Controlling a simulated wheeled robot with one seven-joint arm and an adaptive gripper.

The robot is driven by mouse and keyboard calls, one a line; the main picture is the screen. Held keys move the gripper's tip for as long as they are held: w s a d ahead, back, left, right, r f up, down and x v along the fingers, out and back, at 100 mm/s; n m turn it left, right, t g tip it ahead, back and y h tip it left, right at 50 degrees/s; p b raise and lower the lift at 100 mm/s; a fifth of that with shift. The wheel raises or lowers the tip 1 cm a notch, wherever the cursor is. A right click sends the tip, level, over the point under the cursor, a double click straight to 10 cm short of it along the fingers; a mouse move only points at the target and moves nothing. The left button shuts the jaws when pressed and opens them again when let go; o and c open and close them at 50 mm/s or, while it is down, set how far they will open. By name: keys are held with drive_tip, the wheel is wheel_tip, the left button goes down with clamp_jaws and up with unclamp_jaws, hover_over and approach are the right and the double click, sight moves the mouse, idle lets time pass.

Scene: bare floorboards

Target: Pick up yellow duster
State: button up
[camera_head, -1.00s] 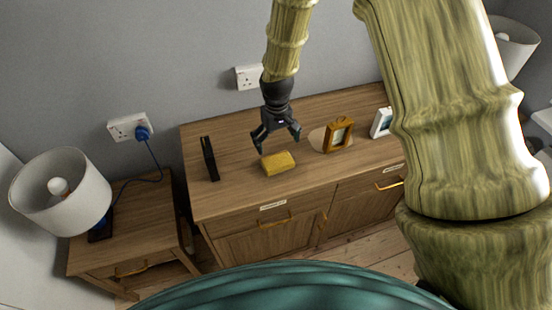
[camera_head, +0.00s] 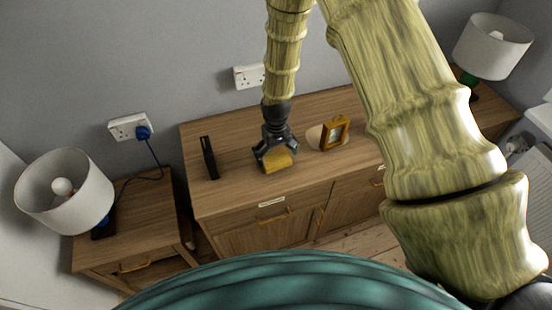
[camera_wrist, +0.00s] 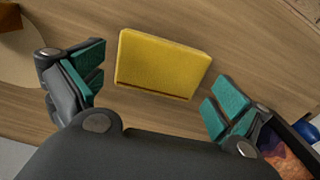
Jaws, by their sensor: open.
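The yellow duster (camera_head: 278,161) is a small block lying on the wooden cabinet top. In the wrist view the duster (camera_wrist: 163,63) lies flat, a little tilted, just beyond and between the fingertips. My gripper (camera_head: 276,158) is just above it, pointing down, and partly covers it in the head view. In the wrist view my gripper (camera_wrist: 158,88) is open, with teal-padded fingers apart on either side and nothing between them touching the duster that I can see.
A dark upright frame (camera_head: 208,158) stands left of the duster. Lamps (camera_head: 66,190) (camera_head: 493,45) stand at both sides. The cabinet top in front is clear.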

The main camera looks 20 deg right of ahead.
drive_tip(key=shift+f+p, duration=0.45)
drive_tip(key=shift+f, duration=0.95)
drive_tip(key=shift+c, duration=0.4)
drive_tip(key=c, duration=0.6)
drive_tip(key=shift+o, duration=0.2)
drive_tip(key=shift+r, duration=0.1)
drive_tip(key=shift+r+b, duration=1.1)
drive_tip(key=shift+r, duration=0.25)
drive_tip(key=s+d+r+b, duration=0.1)
drive_tip(key=s+d+b, duration=0.1)
drive_tip(key=s, duration=0.5)
drive_tip(key=s+d+r+b, duration=0.1)
drive_tip(key=s+d+b, duration=0.2)
drive_tip(key=s, duration=0.4)
drive_tip(key=shift+s+d+b, duration=0.3)
drive_tip(key=shift+s+d, duration=0.05)
drive_tip(key=shift+d, duration=0.35)
drive_tip(key=shift+r, duration=0.1)
